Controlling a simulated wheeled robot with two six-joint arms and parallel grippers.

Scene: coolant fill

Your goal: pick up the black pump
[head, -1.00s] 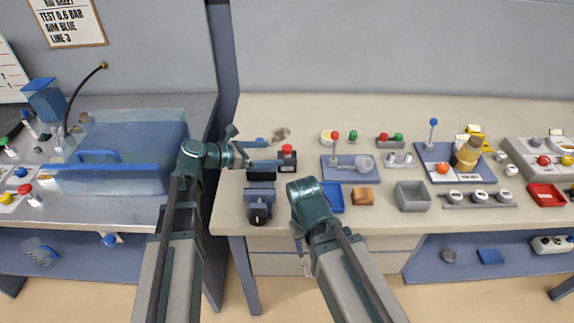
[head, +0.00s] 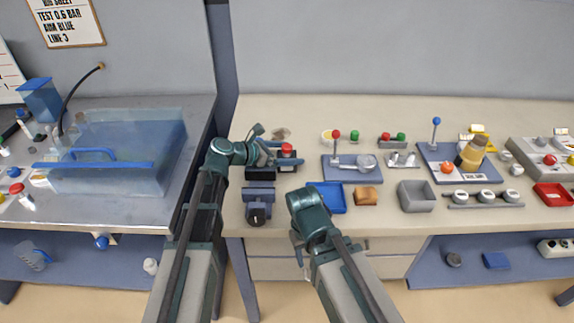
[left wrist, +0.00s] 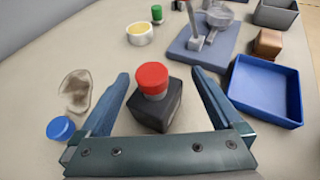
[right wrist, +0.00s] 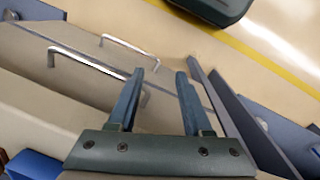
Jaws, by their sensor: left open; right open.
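A black block with a red cap, which looks like the black pump (head: 287,149), stands upright on the bench at the left end. In the left wrist view the pump (left wrist: 158,112) sits between the fingers of my left gripper (left wrist: 160,76), with a visible gap on each side. My left gripper (head: 296,156) is open around it in the head view, one finger partly covering its body. My right gripper (right wrist: 160,72) is open and empty, low by the drawer fronts at the bench's front edge.
A blue tray (left wrist: 266,92), a grey-blue plate with a lever (head: 352,168) and a brown block (head: 366,196) lie to the right. A blue cap (left wrist: 61,128) lies left of the gripper. A blue vise (head: 258,201) stands in front. Drawer handles (right wrist: 95,62) are near my right gripper.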

